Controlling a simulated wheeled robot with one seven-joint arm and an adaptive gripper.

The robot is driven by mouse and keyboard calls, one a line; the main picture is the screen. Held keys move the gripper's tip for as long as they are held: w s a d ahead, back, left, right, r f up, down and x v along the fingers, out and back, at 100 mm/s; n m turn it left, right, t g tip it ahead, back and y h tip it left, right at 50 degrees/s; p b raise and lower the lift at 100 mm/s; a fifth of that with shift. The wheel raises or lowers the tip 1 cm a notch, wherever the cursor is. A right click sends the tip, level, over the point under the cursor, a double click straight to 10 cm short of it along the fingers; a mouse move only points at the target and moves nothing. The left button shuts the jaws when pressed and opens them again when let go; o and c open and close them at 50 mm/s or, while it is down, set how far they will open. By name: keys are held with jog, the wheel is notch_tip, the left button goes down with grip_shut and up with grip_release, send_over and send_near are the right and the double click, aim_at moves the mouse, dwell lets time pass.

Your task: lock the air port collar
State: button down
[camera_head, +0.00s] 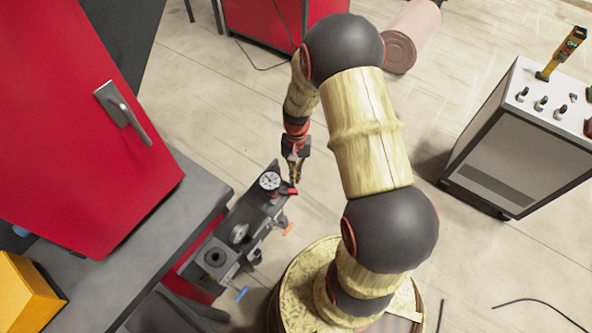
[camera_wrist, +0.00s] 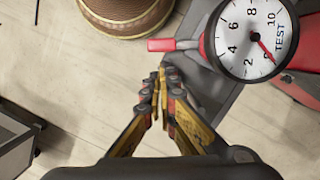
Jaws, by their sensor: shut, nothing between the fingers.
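My gripper (camera_head: 294,178) is shut and empty above the far end of a grey fixture (camera_head: 226,215). In the wrist view its fingertips (camera_wrist: 162,72) meet just below a red-handled lever (camera_wrist: 162,45), which also shows in the head view (camera_head: 291,191). I cannot tell whether they touch it. A round dial gauge (camera_head: 269,181) sits beside the lever and shows large in the wrist view (camera_wrist: 251,38). A dark round port (camera_head: 214,257) and a silver round part (camera_head: 239,233) are nearer on the fixture. I cannot tell which part is the air port collar.
An orange piece (camera_head: 287,229) and a blue piece (camera_head: 241,294) stick out at the fixture's right side. A red cabinet (camera_head: 70,130) stands at left, a yellow box (camera_head: 28,295) at lower left. A grey instrument box (camera_head: 530,135) is at right. Open floor lies between.

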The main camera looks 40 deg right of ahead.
jog(key=shift+s+a, duration=0.2)
jog(key=shift+s+r, duration=0.1)
jog(key=shift+s, duration=0.05)
dwell(0.3)
jog(key=shift+s+m+p, duration=0.15)
jog(key=shift+m+p, duration=0.2)
jog(key=shift+m, duration=0.05)
jog(key=shift+s+a, duration=0.1)
jog(key=shift+s, duration=0.1)
jog(key=s+m+p, duration=0.1)
jog(key=s+a+m+p, duration=0.1)
jog(key=m+p, duration=0.1)
jog(key=s+a+m+t+p, duration=0.1)
jog(key=m, duration=0.1)
jog(key=shift+s+y, duration=0.15)
jog(key=shift+y, duration=0.25)
jog(key=shift+s+a+m+t+p, duration=0.25)
jog(key=shift+s+a+m, duration=0.15)
jog(key=shift+a+m, duration=0.35)
jog(key=shift+s+a+m+t+p, duration=0.2)
jog(key=shift+s+a+m, duration=0.3)
jog(key=shift+m, duration=0.5)
jog(key=shift+s+a+m+t+p, duration=0.3)
jog(key=shift+a+m, duration=0.4)
jog(key=shift+m, duration=0.15)
